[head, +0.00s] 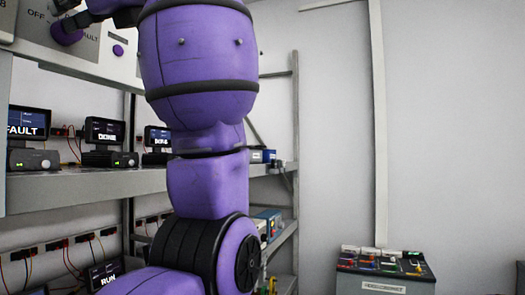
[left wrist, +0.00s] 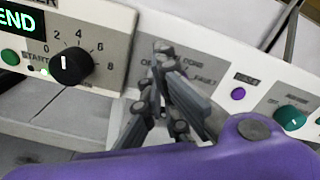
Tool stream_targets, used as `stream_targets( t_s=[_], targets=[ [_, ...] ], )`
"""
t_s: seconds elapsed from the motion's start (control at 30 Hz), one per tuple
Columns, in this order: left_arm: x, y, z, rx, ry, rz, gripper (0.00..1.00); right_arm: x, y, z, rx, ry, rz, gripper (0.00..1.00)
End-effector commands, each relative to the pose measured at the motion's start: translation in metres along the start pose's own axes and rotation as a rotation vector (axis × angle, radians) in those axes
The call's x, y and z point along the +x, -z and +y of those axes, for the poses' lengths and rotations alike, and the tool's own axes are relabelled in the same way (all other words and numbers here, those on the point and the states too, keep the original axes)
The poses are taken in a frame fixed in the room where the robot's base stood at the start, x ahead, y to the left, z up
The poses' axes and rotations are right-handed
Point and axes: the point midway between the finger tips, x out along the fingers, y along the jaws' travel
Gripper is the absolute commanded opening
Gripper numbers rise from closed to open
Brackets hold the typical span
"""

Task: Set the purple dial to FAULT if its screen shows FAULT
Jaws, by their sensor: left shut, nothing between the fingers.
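The purple dial (head: 67,32) is on a pale panel at the head view's top left, between the labels OFF and FAULT. In the left wrist view the shut fingers of my left gripper (left wrist: 163,55) are in front of the panel's DONE and FAULT labels. They hide the dial there, and I cannot tell whether they touch it. The dial's pointer cannot be read. A screen reading FAULT (head: 28,122) stands on the shelf below the panel. I cannot tell whether it belongs to this dial. My right gripper is not in view.
A purple button (left wrist: 238,93) and a green dial (left wrist: 291,118) sit right of the fingers. A black numbered dial (left wrist: 70,66) is at left. The DONE screen (head: 104,130) and RUN screen (head: 104,274) are on shelves. A grey box (head: 385,272) stands lower right.

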Motion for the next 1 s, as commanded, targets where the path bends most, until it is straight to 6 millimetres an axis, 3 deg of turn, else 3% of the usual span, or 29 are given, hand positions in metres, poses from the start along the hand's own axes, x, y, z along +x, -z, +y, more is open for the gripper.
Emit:
stream_targets(
  t_s=[0.2, 1.0],
  targets=[
    [0.0096, 0.0000, 0.0000, 0.000, -0.001, 0.000, 0.00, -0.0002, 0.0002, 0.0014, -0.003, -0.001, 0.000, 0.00],
    [0.0111, 0.0060, -0.0018, 0.003, -0.003, 0.003, 0.00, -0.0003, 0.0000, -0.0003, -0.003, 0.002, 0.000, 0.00]
  ],
)
